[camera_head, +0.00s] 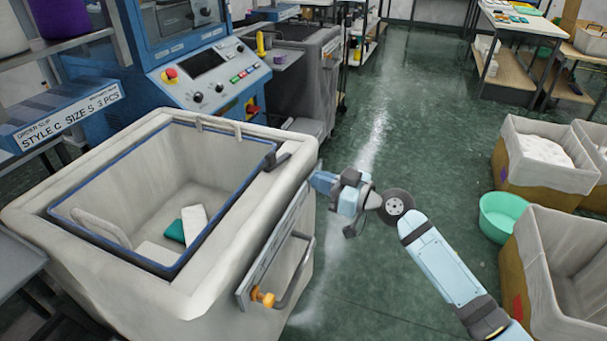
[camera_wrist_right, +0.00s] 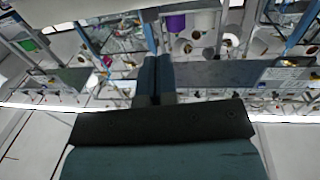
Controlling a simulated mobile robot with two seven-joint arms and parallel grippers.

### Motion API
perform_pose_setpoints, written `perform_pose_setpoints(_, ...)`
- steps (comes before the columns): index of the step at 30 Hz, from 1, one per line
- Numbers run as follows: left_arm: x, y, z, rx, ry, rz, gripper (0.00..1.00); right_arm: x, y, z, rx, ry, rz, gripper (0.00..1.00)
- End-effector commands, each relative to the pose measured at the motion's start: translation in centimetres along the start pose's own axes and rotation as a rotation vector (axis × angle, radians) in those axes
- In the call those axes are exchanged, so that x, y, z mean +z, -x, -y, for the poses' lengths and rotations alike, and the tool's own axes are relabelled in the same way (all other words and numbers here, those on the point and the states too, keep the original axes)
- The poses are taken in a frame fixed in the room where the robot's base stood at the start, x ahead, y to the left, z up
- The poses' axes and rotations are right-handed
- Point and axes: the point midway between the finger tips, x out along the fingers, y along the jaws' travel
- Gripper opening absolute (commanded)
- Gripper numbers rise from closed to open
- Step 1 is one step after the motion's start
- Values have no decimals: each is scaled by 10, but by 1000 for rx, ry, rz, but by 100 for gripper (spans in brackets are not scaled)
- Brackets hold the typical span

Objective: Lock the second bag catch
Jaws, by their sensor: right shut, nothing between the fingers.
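A large cream fabric bag (camera_head: 80,262) stands at the left in the head view, with a blue-edged frame (camera_head: 95,238) inside its rim. A small dark grey piece (camera_head: 278,161) sits on the rim at the frame's far right corner; I cannot tell whether it is a bag catch or how it is set. My right gripper (camera_head: 320,182) is beside the bag's upper right edge. I cannot tell whether it touches the bag. In the right wrist view, its two blue fingers (camera_wrist_right: 157,75) are together with nothing between them. My left gripper is not in view.
A grey bar handle (camera_head: 297,272) with an orange knob (camera_head: 263,298) projects from the bag's right side. A blue machine (camera_head: 190,75) stands behind. A green tub (camera_head: 502,215) and lined bins (camera_head: 545,155) stand at right. Green floor (camera_head: 400,130) is open between.

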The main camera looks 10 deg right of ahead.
Motion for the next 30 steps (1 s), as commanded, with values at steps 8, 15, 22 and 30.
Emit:
perform_pose_setpoints(8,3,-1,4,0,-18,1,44,0,27,4,0,0,1,0)
perform_pose_setpoints(15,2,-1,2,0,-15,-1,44,0,28,4,0,-1,0,0)
perform_pose_setpoints(22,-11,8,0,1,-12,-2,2,6,32,10,26,-21,31,0)
perform_pose_setpoints(30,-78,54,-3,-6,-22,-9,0,56,90,72,251,-139,259,0)
